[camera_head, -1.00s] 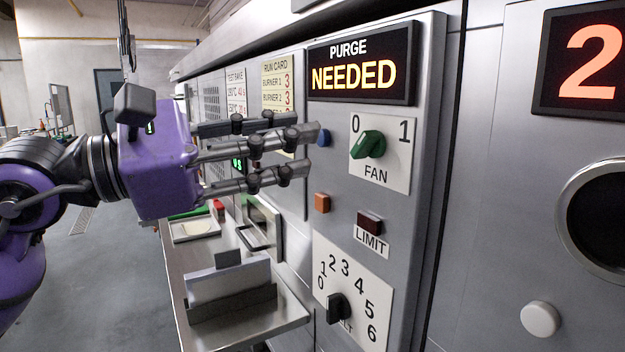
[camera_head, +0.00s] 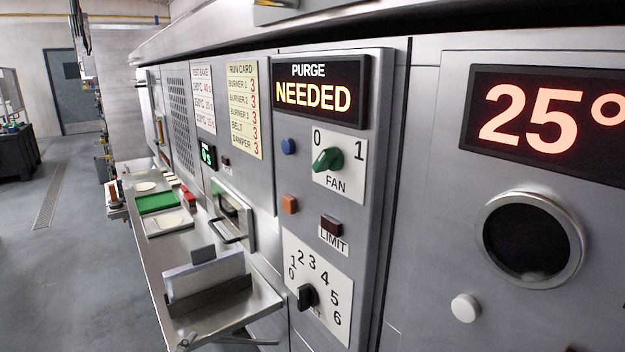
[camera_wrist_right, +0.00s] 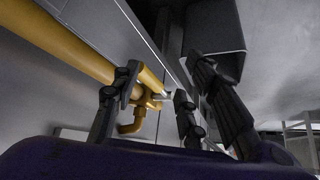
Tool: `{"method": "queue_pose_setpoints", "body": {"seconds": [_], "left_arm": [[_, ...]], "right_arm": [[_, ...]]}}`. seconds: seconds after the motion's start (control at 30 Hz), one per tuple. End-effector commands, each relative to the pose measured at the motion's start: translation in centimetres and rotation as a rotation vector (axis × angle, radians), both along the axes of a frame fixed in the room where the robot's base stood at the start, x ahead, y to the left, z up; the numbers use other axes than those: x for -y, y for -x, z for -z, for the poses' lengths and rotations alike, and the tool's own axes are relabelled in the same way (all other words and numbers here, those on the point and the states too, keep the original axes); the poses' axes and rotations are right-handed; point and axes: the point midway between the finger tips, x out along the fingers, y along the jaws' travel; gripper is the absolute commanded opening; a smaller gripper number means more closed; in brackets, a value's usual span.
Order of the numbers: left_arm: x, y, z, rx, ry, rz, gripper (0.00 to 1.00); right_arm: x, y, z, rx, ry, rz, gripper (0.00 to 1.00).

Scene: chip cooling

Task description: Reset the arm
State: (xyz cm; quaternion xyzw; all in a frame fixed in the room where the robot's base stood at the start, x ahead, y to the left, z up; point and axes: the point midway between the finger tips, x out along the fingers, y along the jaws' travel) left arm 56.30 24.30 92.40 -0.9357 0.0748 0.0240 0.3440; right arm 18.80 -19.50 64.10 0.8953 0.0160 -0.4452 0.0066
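My left gripper is out of the head view now. My right gripper (camera_wrist_right: 160,88) shows only in the right wrist view, with its dark fingers spread apart. I see nothing held between them. A yellow pipe (camera_wrist_right: 85,55) with a small elbow fitting lies beyond the fingers; whether they touch it I cannot tell. The display (camera_head: 320,90) reads PURGE NEEDED.
A metal shelf (camera_head: 215,318) juts out below the panel, carrying a card holder (camera_head: 207,292), a green tray (camera_head: 157,202) and other items. A round porthole (camera_head: 530,240) and a white button (camera_head: 465,307) are at right. Open floor (camera_head: 70,275) lies at left.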

Motion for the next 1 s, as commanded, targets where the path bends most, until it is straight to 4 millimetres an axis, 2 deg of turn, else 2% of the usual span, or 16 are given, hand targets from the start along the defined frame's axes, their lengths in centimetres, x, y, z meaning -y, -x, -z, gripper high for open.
{"method": "queue_pose_setpoints", "body": {"seconds": [0.03, 0.1, 0.17, 0.2, 0.27, 0.3, 0.4, 0.53, 0.6, 0.7, 1.0], "left_arm": [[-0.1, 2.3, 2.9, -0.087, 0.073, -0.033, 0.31], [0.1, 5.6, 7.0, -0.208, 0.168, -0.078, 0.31], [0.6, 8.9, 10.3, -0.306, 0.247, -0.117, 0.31], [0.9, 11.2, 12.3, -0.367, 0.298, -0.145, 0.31], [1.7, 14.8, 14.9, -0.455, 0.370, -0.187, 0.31], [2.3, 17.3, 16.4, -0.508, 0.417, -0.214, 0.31], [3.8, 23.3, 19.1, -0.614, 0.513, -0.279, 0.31], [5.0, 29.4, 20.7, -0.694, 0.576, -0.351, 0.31], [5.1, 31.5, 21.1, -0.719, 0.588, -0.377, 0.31], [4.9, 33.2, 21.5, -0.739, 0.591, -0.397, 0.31], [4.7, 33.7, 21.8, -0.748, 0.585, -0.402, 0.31]], "right_arm": [[0.0, -0.5, -0.9, 0.011, 0.000, 0.000, 0.40], [0.0, -0.7, -1.5, 0.018, -0.001, 0.000, 0.40], [0.1, -0.9, -2.0, 0.023, 0.001, 0.000, 0.40], [0.1, -1.1, -2.3, 0.027, 0.001, -0.001, 0.40], [0.2, -1.4, -2.8, 0.035, 0.001, -0.002, 0.40], [0.2, -1.7, -3.3, 0.041, 0.002, -0.002, 0.40], [0.2, -2.7, -4.5, 0.065, 0.002, -0.003, 0.40], [0.1, -3.8, -6.0, 0.093, 0.001, -0.004, 0.40], [0.1, -4.1, -6.4, 0.102, 0.001, -0.004, 0.40], [0.1, -4.1, -6.7, 0.103, 0.001, -0.003, 0.40], [0.1, -3.3, -6.3, 0.090, 0.000, 0.003, 0.40]]}}
